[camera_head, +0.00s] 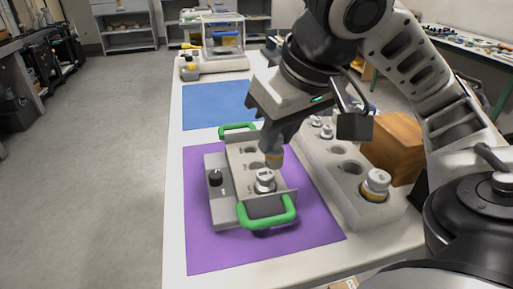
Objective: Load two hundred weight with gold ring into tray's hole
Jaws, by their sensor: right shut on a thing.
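My right gripper (273,146) is shut on a small weight with a gold ring (274,159), held over the tray. The weight's top is hidden by the fingers. The grey tray (227,204) has a green handle at each end and a row of holes. A silver weight (264,181) stands in the hole nearest the front handle, just below and left of the held weight. Holes farther back look empty. I cannot tell whether the held weight touches the tray. My left gripper is out of view.
The tray lies on a purple mat (199,247). To its right, a pale weight rack (351,208) holds a large gold-ringed weight (376,184) and smaller weights behind. A brown box (394,145) stands beyond it. A blue mat (207,104) behind is clear.

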